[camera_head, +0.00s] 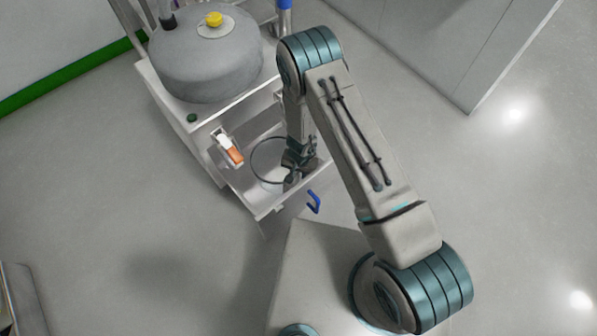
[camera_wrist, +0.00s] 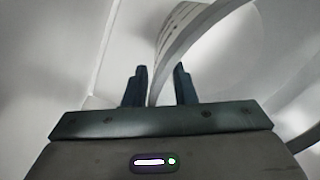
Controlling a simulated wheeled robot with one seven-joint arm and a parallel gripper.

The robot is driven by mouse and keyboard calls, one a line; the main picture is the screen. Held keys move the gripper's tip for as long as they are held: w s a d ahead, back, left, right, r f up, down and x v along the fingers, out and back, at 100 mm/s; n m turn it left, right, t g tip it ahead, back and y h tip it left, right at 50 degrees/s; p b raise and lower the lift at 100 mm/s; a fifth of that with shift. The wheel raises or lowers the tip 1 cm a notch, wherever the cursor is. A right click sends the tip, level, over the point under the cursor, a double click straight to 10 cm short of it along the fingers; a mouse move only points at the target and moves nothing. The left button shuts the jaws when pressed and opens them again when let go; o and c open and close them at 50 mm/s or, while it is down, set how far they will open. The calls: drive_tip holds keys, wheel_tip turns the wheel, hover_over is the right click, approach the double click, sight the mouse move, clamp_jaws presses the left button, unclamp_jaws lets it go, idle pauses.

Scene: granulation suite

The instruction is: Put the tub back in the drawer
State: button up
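The tub (camera_head: 268,160) shows in the head view as a round dark-rimmed outline inside the pulled-out drawer (camera_head: 268,211), partly hidden by my arm. Whether it rests on the drawer floor I cannot tell. My gripper (camera_head: 292,178) reaches down into the drawer at the tub's right side. In the wrist view, the tub's pale curved rim (camera_wrist: 190,35) passes between the two dark fingers of my gripper (camera_wrist: 159,85). The fingers stand apart, with a gap showing between the rim and the right finger. The drawer has a blue handle (camera_head: 314,202) on its front.
A white cart (camera_head: 172,104) houses the drawer and carries a large grey round vessel (camera_head: 206,58) with a yellow knob. A small white and orange item (camera_head: 230,148) sits at the drawer's left. A grey cabinet (camera_head: 455,40) stands at upper right. Floor on the left is clear.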

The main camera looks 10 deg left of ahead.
drive_tip(key=w+d+r+n+y+p, duration=0.15)
drive_tip(key=d+r, duration=0.35)
drive_tip(key=r, duration=1.3)
drive_tip(key=d+r+m+y+p, duration=0.1)
drive_tip(key=d+r+p, duration=0.25)
drive_tip(key=r, duration=1.55)
drive_tip(key=s+d+r+h, duration=0.1)
drive_tip(key=s+d+r, duration=0.5)
drive_tip(key=d+r, duration=0.1)
drive_tip(key=s+d+r+t+h, duration=0.1)
drive_tip(key=s+d+r+h, duration=0.1)
drive_tip(key=s+d+r, duration=0.5)
drive_tip(key=d, duration=0.3)
drive_tip(key=shift+s+d+r+n+b, duration=0.15)
drive_tip(key=shift+d+n+b, duration=0.15)
drive_tip(key=shift+n+b, duration=0.05)
